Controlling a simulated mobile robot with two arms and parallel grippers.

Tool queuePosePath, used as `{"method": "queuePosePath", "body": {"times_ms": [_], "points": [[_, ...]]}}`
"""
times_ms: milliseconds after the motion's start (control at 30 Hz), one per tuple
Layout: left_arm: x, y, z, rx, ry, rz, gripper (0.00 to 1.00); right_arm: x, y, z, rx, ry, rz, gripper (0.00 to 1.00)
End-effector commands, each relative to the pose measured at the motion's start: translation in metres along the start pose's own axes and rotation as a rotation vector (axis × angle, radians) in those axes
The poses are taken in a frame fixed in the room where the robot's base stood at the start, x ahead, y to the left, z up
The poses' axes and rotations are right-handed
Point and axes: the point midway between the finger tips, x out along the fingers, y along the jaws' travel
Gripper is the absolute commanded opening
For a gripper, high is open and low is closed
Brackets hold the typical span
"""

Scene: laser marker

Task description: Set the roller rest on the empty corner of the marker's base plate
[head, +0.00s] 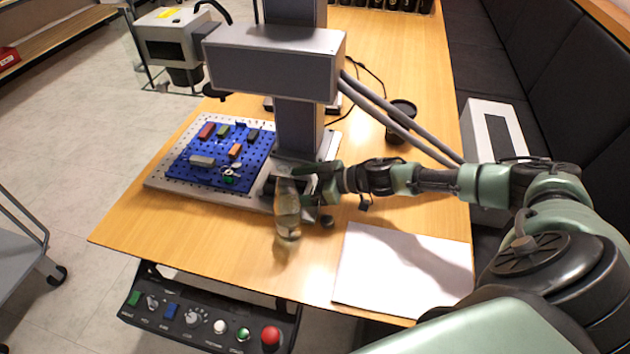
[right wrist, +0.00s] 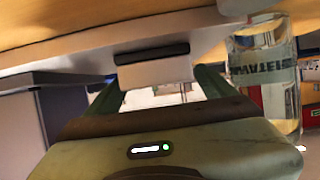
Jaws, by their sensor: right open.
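The laser marker's grey perforated base plate (head: 160,184) lies on the wooden table, with a blue pegboard (head: 188,176) of small coloured blocks on it. My right gripper (head: 303,184) is at the plate's near right corner, at the foot of the column. In the right wrist view my right gripper (right wrist: 157,90) is open. A pale grey block with a black strip (right wrist: 155,73) shows beyond and between its fingers; it looks like the roller rest. In the head view the gripper and a bottle partly hide that spot, so I cannot tell how it sits. My left gripper is not in view.
A clear bottle (head: 287,212) stands close beside my right gripper; it also shows in the right wrist view (right wrist: 266,80). The marker's column (head: 300,125) and head (head: 273,75) rise behind. A white sheet (head: 400,268) lies front right. A control panel (head: 205,318) hangs below the table edge.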

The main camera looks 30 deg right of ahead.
Motion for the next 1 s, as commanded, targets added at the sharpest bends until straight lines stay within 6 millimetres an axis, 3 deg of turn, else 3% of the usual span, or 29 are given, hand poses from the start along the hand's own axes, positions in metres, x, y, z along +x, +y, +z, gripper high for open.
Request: {"method": "queuePosePath", "body": {"times_ms": [200,433,600,1000], "points": [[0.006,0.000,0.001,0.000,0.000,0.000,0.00,-0.051,0.001,0.004,0.001,-0.007,0.002,0.85],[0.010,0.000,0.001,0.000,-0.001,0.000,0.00,-0.088,0.000,0.002,0.002,-0.004,0.000,0.85],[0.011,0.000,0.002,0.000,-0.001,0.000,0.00,-0.098,0.000,0.000,-0.001,-0.001,0.000,0.85],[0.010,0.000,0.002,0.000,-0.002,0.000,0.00,-0.099,0.000,-0.001,-0.001,0.000,0.000,0.85]]}}
